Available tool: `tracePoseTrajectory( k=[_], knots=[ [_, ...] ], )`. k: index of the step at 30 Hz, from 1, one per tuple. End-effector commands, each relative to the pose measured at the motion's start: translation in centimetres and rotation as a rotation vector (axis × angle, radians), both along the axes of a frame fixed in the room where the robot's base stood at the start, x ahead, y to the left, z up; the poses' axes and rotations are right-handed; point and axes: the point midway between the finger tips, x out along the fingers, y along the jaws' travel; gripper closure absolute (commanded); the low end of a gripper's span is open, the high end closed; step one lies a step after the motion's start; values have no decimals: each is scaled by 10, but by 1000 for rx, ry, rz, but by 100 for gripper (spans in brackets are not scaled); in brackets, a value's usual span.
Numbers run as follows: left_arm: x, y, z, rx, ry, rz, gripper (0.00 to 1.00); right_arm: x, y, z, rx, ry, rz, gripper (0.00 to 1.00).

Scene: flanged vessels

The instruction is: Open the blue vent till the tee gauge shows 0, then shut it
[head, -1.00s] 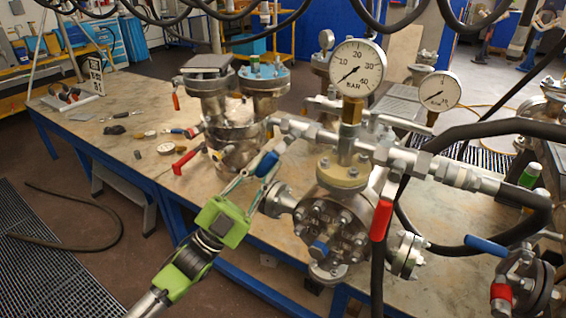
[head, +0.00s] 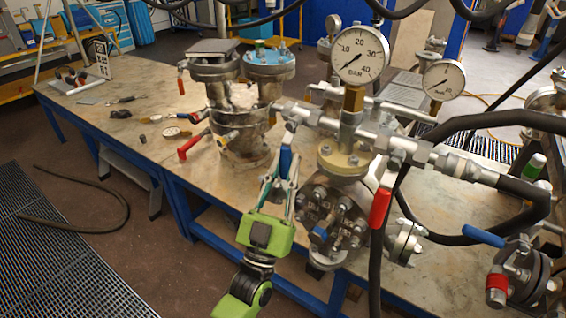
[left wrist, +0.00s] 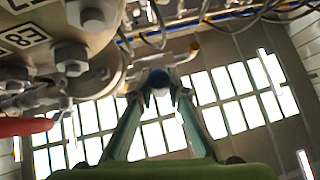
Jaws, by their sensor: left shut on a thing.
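The blue vent handle (head: 285,162) hangs steeply down from the left end of the silver pipe fitting. My left gripper (head: 283,172) is shut on it from below, a finger on each side. In the left wrist view the handle's round blue end (left wrist: 158,80) shows between the fingertips. The large white BAR gauge (head: 359,54) stands upright on the brass stem above the tee; its needle points to the lower left, near the low end of the scale. My right gripper is not in view.
A smaller gauge (head: 443,80) stands to the right. A red handle (head: 380,208) hangs close to the right of the flanged vessel (head: 330,215). Another vessel (head: 240,135) stands behind left. A blue handle (head: 484,236) and black hoses are at the right. The left tabletop has free room.

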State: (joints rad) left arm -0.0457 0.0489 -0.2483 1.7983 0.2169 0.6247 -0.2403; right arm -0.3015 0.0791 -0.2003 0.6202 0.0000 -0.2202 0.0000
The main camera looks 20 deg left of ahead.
Motion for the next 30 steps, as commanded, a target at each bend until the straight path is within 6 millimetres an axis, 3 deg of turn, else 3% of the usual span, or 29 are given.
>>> tracePoseTrajectory(
  k=[12,13,15,25,30],
  knots=[
    [0,-1,1,-9,2,-4,100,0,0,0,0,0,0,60],
    [0,-1,1,-9,2,-4,77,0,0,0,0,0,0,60],
    [0,-1,1,-8,2,-3,67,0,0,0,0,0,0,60],
    [-1,-1,-1,-7,2,-1,67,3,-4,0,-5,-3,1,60],
    [-14,1,-15,-6,6,-1,67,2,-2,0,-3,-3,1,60]
  ],
)
